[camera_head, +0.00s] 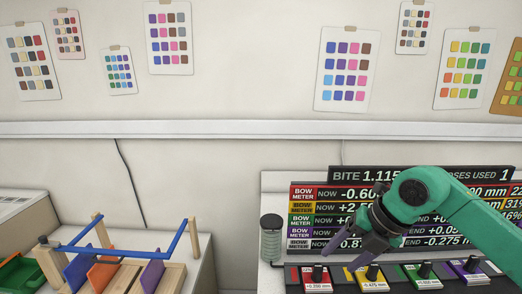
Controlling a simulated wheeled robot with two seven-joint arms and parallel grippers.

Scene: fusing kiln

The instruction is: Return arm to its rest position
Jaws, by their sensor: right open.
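My right arm (447,207) is green and comes in from the right edge. It reaches across the front of the bow meter display (308,222). My right gripper (350,246), with dark purple-grey fingers, is open and appears empty. It points down and left, in front of the lower display rows and above the row of coloured controls. The arm and gripper hide part of the readouts. Whether the fingers touch anything below cannot be told. My left gripper is not in view.
A row of controls with dark knobs includes a red one (317,282) and a yellow one (366,281). A wooden rack (175,278) with coloured panels and a blue rail (118,252) stands at lower left. Colour charts hang on the wall.

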